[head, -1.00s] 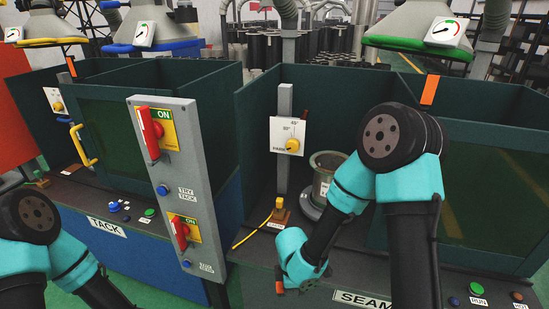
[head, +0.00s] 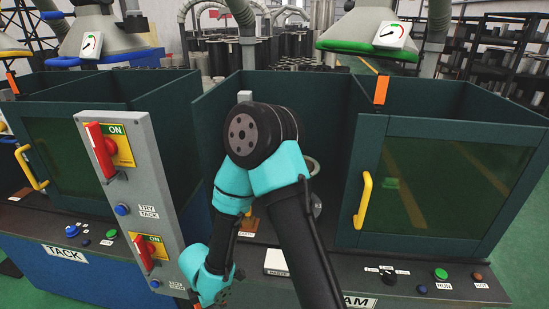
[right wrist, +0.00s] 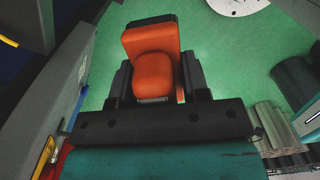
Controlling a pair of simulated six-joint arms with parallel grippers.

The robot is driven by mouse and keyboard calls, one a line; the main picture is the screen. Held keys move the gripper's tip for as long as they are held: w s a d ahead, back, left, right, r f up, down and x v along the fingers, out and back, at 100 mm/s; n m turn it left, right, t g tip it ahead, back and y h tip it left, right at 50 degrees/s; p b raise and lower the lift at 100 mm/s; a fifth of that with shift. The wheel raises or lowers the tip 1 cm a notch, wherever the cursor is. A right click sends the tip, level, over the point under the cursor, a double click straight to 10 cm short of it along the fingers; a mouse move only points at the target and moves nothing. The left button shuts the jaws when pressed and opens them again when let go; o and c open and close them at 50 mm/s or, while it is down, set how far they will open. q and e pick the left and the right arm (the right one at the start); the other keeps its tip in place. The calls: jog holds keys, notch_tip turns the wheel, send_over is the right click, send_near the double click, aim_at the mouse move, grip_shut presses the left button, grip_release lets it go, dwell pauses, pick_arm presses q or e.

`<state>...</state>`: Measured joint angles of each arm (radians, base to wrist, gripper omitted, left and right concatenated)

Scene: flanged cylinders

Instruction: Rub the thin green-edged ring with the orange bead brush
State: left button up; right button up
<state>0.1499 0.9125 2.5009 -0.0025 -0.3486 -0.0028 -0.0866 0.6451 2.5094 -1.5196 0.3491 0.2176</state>
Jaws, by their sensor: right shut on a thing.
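My right gripper (right wrist: 157,84) is shut on the orange brush (right wrist: 150,45), a blocky orange body with a rounded lump between the black fingers, above green floor. In the head view my right gripper (head: 208,292) hangs low by the grey switch panel, its tip cut by the bottom edge. The only green-edged ring shape I see is the green rim (head: 366,49) of the right hood; I cannot tell whether it is the ring named. A grey cylinder top (head: 313,165) in the middle booth is mostly hidden behind my right arm. My left gripper is out of view.
The switch panel (head: 135,200) with red levers stands close left of my right gripper. The booth's dark walls and the glass door with a yellow handle (head: 363,200) stand behind and right of my arm. A control knob (head: 388,273) and buttons line the front ledge.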

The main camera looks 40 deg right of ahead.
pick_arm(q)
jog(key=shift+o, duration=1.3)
pick_arm(e)
jog(key=shift+w, duration=0.15)
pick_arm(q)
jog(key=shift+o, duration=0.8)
pick_arm(e)
jog(key=shift+w+d, duration=0.3)
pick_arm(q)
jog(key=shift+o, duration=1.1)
pick_arm(e)
jog(key=w+d+r+m, duration=0.3)
jog(key=w+d+r, duration=0.1)
jog(key=w+d, duration=0.4)
jog(key=w+d+r+m, duration=0.2)
jog(key=w+d+r, duration=0.3)
jog(key=d, duration=0.4)
jog(key=w+d+r+m, duration=0.1)
jog(key=d+r+m, duration=0.5)
jog(key=d+r, duration=0.3)
jog(key=w+d+r+m, duration=0.1)
jog(key=d+r+m, duration=0.5)
jog(key=d+r, duration=0.4)
jog(key=shift+w+d, duration=0.35)
jog(key=shift+d, duration=2.75)
